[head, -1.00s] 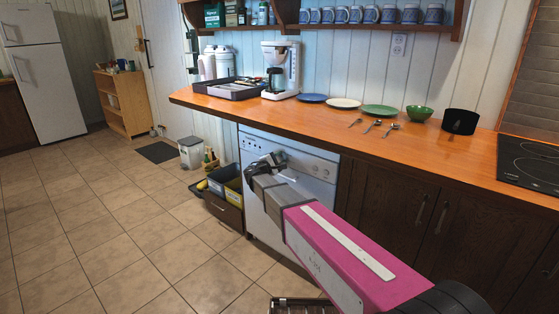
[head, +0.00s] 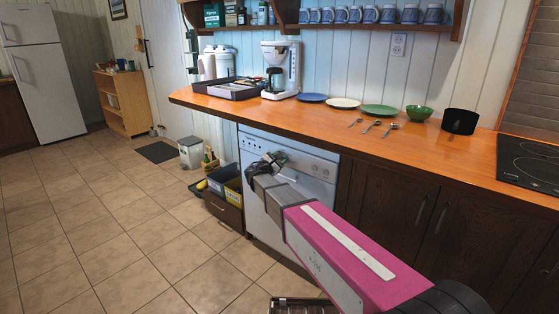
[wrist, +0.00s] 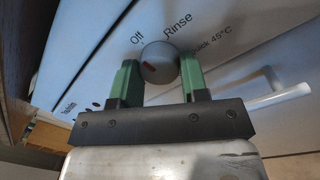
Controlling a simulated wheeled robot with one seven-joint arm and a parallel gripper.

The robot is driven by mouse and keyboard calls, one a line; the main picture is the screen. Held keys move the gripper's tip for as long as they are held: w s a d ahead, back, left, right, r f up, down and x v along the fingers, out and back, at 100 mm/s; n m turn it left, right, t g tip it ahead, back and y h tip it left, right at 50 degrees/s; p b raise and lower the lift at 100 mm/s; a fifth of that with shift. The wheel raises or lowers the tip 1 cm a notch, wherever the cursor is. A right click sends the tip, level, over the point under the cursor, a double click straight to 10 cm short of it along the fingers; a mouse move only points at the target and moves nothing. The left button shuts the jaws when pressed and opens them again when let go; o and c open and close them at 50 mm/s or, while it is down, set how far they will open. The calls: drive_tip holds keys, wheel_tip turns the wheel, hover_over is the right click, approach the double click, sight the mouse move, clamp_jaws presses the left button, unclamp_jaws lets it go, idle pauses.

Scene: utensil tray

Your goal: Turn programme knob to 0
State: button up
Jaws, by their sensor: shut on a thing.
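The programme knob (wrist: 159,62) is a round grey knob with a short red mark, on the white dishwasher front (head: 322,192). In the wrist view the printed words "Off", "Rinse" and "Quick 45°C" stand around its upper side. The red mark lies near the knob's middle; which label it points to I cannot tell. My gripper (wrist: 162,80) has its green fingers on either side of the knob and is shut on it. In the head view my gripper (head: 268,163) is at the upper left of the dishwasher front and hides this knob.
The orange counter (head: 330,120) overhangs above. Open bins (head: 228,187) stand left of the dishwasher.

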drive_tip(key=o, duration=0.9)
drive_tip(key=v, duration=1)
drive_tip(key=shift+s+a, duration=0.3)
drive_tip(key=shift+d, duration=0.1)
